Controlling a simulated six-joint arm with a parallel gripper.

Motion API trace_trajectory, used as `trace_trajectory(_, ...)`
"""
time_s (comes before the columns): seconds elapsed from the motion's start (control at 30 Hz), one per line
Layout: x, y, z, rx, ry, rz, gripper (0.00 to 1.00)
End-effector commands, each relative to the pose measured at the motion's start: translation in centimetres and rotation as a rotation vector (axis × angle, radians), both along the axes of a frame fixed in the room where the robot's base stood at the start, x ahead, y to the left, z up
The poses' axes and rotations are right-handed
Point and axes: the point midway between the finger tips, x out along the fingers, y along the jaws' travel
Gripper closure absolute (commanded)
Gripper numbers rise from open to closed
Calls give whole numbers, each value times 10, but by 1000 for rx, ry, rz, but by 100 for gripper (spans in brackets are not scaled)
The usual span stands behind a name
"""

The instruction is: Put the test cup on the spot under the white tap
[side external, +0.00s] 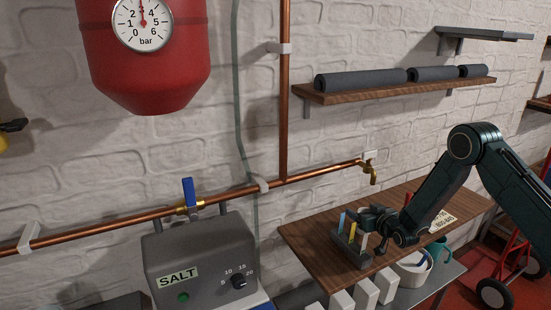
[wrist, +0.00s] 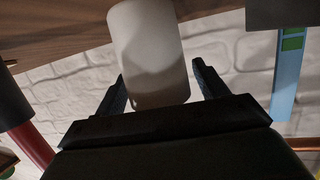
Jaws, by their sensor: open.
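The test cup, a plain whitish cylinder (wrist: 150,40), fills the top middle of the wrist view. My gripper (wrist: 158,84) is open, with one finger on each side of the cup's near end. Whether the fingers touch it I cannot tell. In the side view my gripper (side external: 378,222) is low over the wooden shelf (side external: 310,245), beside a dark rack (side external: 349,252) with coloured strips; the cup is not clearly made out there.
A blue strip with a green patch (wrist: 289,70) and a red-and-dark object (wrist: 25,130) flank my gripper in the wrist view. White boxes (side external: 365,293), a white tub (side external: 412,272) and a teal mug (side external: 438,250) stand below the shelf. A label card (side external: 441,221) is near my arm.

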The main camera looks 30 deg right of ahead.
Motion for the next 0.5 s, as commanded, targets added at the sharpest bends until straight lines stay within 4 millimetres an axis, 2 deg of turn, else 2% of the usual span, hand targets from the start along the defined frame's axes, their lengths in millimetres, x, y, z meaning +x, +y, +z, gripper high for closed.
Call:
trace_trajectory(0.27,-12,2,5,0,1,0,28)
trace_trajectory(0.5,-35,7,13,-1,2,-1,28)
